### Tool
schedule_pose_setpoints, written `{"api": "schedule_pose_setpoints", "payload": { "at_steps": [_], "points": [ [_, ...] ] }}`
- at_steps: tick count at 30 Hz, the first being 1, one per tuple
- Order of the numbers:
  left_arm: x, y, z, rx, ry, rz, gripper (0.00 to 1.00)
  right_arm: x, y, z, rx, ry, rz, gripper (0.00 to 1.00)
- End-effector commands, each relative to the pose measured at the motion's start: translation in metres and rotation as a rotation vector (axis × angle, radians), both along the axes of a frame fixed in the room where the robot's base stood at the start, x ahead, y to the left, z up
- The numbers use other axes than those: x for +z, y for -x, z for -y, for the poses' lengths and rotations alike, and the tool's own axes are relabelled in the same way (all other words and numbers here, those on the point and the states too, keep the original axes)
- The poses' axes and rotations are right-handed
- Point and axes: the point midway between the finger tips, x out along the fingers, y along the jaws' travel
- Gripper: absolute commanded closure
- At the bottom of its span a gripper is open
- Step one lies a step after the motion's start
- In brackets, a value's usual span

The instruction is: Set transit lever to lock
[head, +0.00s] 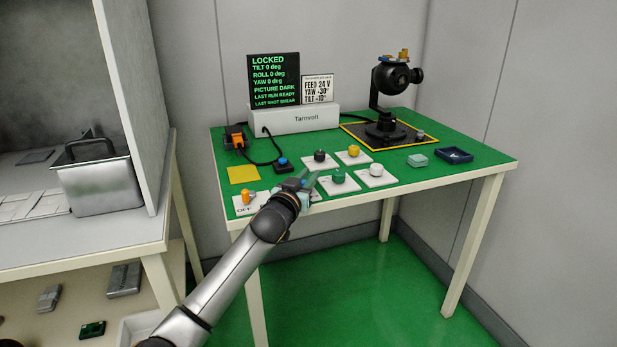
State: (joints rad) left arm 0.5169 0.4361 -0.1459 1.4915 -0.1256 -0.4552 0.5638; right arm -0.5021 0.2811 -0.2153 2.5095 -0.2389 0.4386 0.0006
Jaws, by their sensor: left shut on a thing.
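My left gripper (304,183) is at the front edge of the green table, over a small white plate (314,195). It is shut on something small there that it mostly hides. This seems to be the transit lever, but its position cannot be read. The display (274,80) at the back reads LOCKED, with tilt, roll and yaw at 0 deg and picture dark. The black gimbal camera (391,76) stands upright on a dark, yellow-edged mat (352,128) at the back right. My right gripper is not in view.
White plates with a black knob (319,155), yellow knob (353,150), green knob (338,176) and white knob (376,169) lie close by. An orange switch (246,197) is left of my gripper. A metal bin (100,183) stands on the left bench.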

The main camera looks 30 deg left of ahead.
Motion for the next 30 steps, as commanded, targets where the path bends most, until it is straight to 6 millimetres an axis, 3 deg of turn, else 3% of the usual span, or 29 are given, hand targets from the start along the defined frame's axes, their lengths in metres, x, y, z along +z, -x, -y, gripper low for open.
{"api": "schedule_pose_setpoints", "payload": {
  "at_steps": [11, 24, 30],
  "points": [
    [-0.001, -0.001, 0.001, 0.012, 0.003, 0.001, 1.00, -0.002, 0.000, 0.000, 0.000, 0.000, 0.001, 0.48],
    [-0.002, -0.007, -0.003, 0.227, 0.004, 0.007, 1.00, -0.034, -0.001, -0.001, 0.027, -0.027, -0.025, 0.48],
    [0.000, -0.007, -0.005, 0.270, 0.002, 0.002, 1.00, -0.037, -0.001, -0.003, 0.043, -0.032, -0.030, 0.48]
  ]
}}
